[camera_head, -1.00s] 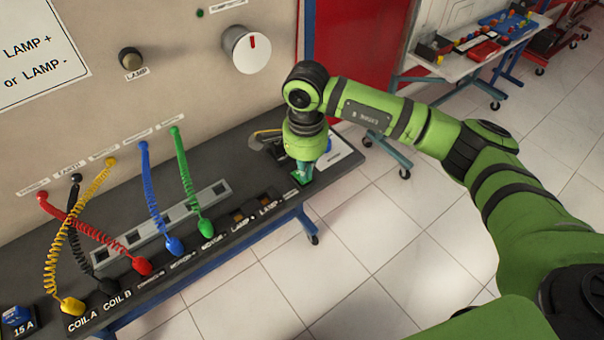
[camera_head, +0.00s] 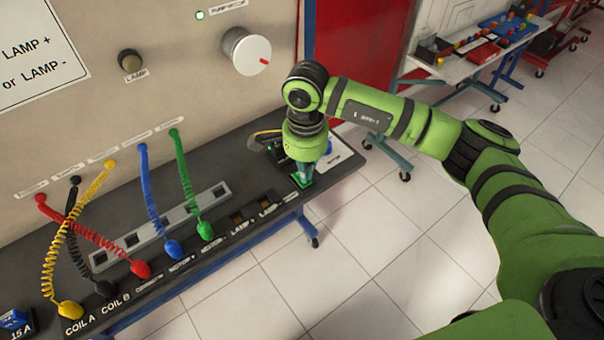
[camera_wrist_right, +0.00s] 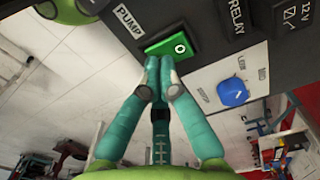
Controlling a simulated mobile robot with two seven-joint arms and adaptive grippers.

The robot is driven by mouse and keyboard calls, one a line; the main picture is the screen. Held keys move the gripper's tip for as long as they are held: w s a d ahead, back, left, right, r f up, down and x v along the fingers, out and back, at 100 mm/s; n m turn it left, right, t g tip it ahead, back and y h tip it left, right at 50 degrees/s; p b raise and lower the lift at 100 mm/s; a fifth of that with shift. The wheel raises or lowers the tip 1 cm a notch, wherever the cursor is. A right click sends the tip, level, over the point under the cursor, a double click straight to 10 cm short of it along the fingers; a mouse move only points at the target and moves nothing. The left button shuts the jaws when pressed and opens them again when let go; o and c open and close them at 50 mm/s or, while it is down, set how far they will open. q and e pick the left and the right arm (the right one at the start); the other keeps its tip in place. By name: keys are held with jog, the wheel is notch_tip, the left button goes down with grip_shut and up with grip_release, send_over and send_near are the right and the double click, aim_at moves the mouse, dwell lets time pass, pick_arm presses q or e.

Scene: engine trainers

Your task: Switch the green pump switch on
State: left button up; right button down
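The green pump switch (camera_wrist_right: 171,47) is a green rocker beside a "PUMP" label, with a round white mark at its right end. It also shows in the head view (camera_head: 301,181) at the front edge of the dark shelf. My right gripper (camera_wrist_right: 158,62) has its two teal fingers together with nothing between them. The fingertips are at the switch's edge and appear to touch it. In the head view my right gripper (camera_head: 302,174) points down onto the switch and partly covers it. My left gripper is not in view.
A blue knob (camera_wrist_right: 233,92) sits near the switch. The panel has a white dial (camera_head: 245,52) and a bright indicator lamp (camera_head: 199,15). Coiled leads (camera_head: 188,170) hang left of my arm. A small green light (camera_head: 269,149) glows behind my gripper. Open floor lies right.

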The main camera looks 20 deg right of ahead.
jog(key=shift+r+p, duration=1.05)
jog(key=shift+r, duration=1.9)
